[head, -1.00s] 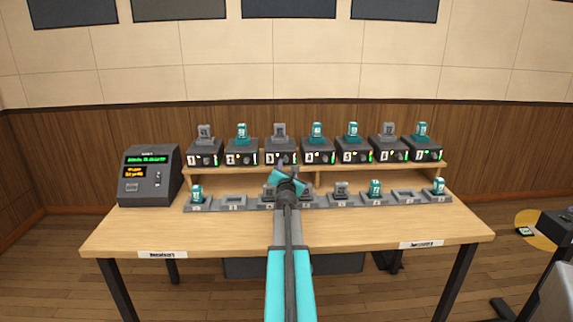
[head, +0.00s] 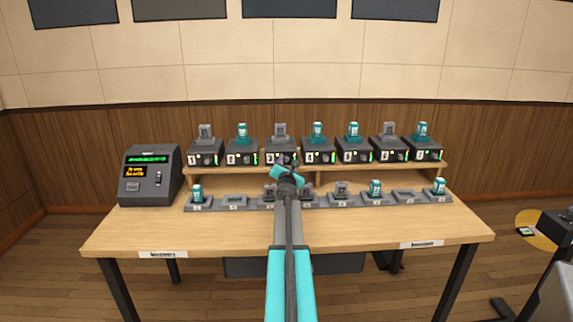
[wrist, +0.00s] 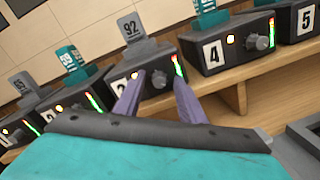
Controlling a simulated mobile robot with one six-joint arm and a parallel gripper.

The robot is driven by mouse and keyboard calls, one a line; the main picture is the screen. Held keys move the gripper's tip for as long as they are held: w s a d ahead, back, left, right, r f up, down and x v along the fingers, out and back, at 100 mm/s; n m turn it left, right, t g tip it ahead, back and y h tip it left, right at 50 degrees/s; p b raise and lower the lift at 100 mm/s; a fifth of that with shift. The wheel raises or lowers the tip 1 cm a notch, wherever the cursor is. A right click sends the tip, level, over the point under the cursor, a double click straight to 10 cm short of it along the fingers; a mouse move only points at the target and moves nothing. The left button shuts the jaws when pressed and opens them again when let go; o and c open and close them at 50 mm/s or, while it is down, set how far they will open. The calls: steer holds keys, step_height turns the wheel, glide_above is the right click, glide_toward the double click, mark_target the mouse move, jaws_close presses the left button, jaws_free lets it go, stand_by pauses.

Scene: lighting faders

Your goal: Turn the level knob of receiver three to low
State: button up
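Receiver three (head: 281,157) is a dark box on the shelf, with a grey unit marked 92 (wrist: 132,29) standing on top. In the wrist view the receiver (wrist: 140,65) has a lit yellow light, a green and red level bar, and a round grey level knob (wrist: 160,78). The number plate is partly hidden by a finger. My gripper (wrist: 159,80) is open, its two purple fingers apart with the knob showing between their tips. I cannot tell whether the fingers touch it. In the head view my gripper (head: 289,168) is just in front of receiver three and covers its lower front.
Receiver four (wrist: 215,50) stands close on the right, and receiver two (head: 242,155) on the left. A lower row of charging slots (head: 340,200) holds several units below the shelf. A dark console (head: 150,177) stands at the left. The table's front (head: 380,230) is clear.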

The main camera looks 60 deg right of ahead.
jaws_close()
steer(key=shift+a, duration=0.4)
steer(key=shift+d, duration=0.3)
steer(key=shift+d, duration=0.1)
